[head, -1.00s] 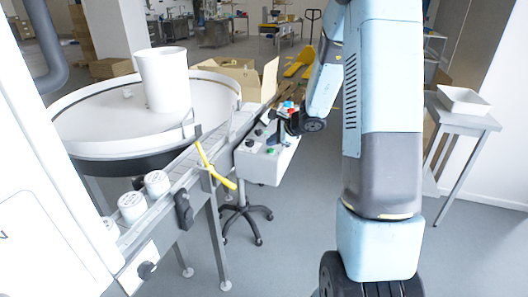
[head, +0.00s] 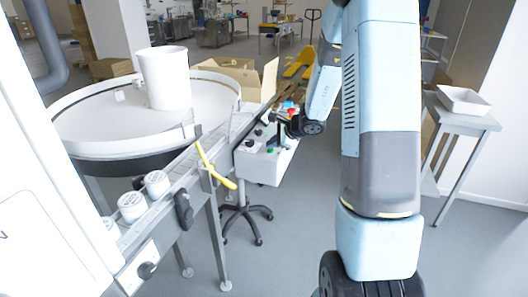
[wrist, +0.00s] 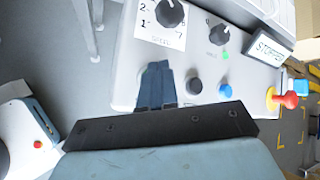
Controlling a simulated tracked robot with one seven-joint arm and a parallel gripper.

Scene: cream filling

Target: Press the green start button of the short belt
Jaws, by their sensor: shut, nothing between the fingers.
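The grey control box (head: 262,168) of the short belt stands on a wheeled stand beside the belt. A small green button (head: 270,150) shows on its top in the head view. My gripper (wrist: 157,72) is shut and empty, its fingertips over the panel. In the head view my gripper (head: 283,130) is small and dark above the box. In the wrist view no green push button is visible; the fingers hide part of the panel left of a black button (wrist: 194,86) and a blue button (wrist: 225,90). I cannot tell whether the fingertips touch anything.
A red stop knob (wrist: 290,99) on yellow, a speed dial (wrist: 170,12), a second knob (wrist: 219,34) and a display reading STOPPED (wrist: 268,49) surround my fingers. The belt (head: 175,175) with white jars (head: 132,206) and a yellow bar (head: 214,168) lie left of the box.

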